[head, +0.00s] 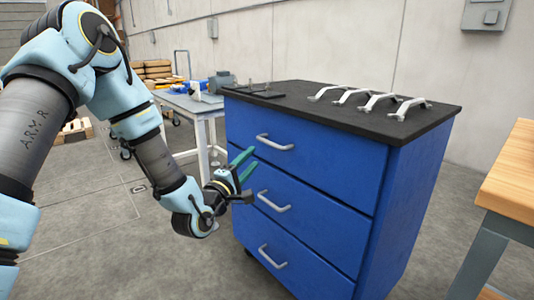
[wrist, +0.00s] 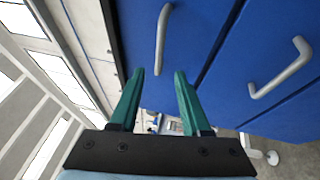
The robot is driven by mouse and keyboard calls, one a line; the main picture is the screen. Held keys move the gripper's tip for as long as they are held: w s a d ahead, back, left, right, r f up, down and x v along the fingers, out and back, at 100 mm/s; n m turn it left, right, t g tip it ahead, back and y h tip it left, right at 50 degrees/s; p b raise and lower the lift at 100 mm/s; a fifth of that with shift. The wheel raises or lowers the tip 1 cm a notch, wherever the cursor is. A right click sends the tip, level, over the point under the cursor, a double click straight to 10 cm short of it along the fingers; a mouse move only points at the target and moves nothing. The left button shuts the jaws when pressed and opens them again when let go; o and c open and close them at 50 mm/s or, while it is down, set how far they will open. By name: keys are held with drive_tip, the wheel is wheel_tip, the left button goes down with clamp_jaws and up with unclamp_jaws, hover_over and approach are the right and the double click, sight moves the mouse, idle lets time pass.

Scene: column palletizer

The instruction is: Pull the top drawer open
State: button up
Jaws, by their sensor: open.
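The blue drawer cabinet (head: 385,225) has a black top and three drawers, each with a silver bar handle. The top drawer (head: 330,155) looks shut, and its handle (head: 275,143) is free. That handle also appears in the wrist view (wrist: 161,38), ahead of the fingertips and slightly left of centre. My gripper (head: 245,163) has green fingers, open and empty. In the head view it is left of the cabinet front, below and left of the top handle. The middle drawer's handle (head: 273,201) is to its lower right; a second handle (wrist: 283,70) shows at right in the wrist view.
Several loose silver handles (head: 368,98) and a dark flat piece (head: 262,91) lie on the cabinet top. A wooden-topped table (head: 515,175) stands at right. A grey table (head: 190,102) with items stands behind at left. Bare floor lies before the cabinet.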

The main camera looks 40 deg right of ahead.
sight(267, 143)
drive_tip(key=x, duration=1)
drive_tip(key=shift+d, duration=0.1)
clamp_jaws()
idle(1.2)
